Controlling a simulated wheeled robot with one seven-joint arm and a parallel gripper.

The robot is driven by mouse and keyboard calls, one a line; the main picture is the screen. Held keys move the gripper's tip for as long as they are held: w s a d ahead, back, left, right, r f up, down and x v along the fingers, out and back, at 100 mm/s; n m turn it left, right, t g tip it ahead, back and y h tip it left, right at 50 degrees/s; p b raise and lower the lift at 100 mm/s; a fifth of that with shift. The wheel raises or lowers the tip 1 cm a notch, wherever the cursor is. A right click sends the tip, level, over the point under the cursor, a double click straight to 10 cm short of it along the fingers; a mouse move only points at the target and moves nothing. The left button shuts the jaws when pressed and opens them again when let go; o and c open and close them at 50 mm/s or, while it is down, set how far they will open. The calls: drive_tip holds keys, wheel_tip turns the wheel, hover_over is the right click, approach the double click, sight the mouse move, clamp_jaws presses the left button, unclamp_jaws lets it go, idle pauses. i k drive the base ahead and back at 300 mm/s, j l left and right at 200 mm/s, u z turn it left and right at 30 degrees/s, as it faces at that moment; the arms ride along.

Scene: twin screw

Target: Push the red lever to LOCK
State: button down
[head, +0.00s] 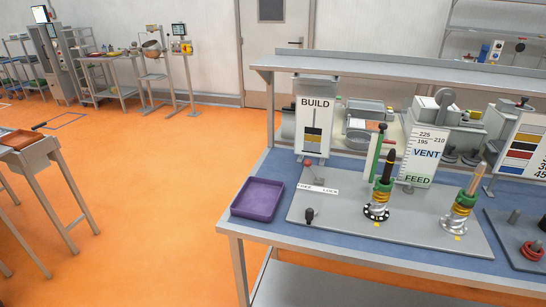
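The red lever (308,163) stands at the left back part of a grey plate (345,215) on the workbench. Its red ball top shows just below the BUILD sign. A white label strip (318,188) lies in front of it, with FREE at its left and LOCK at its right. The red ball is at the left, nearer the FREE side, though the lever's shaft is small and its exact tilt is hard to tell. My gripper is not in view.
A purple tray (235,199) lies left of the plate. A black knob (309,215) stands in front of the label. Two spindles with green and yellow rings (380,195) (459,212) stand to the right. The BUILD sign (316,127) rises behind the lever. Orange floor is open at left.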

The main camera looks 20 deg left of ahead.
sight(307, 163)
drive_tip(key=j, duration=0.45)
drive_tip(key=i+j, duration=0.15)
drive_tip(key=j, duration=0.8)
drive_tip(key=i+j+u, duration=0.1)
drive_tip(key=j, duration=0.4)
drive_tip(key=i+j, duration=0.15)
drive_tip(key=j, duration=0.8)
drive_tip(key=i+j, duration=0.5)
drive_tip(key=i+j+u, duration=0.15)
drive_tip(key=i+j, duration=0.4)
drive_tip(key=i, duration=0.4)
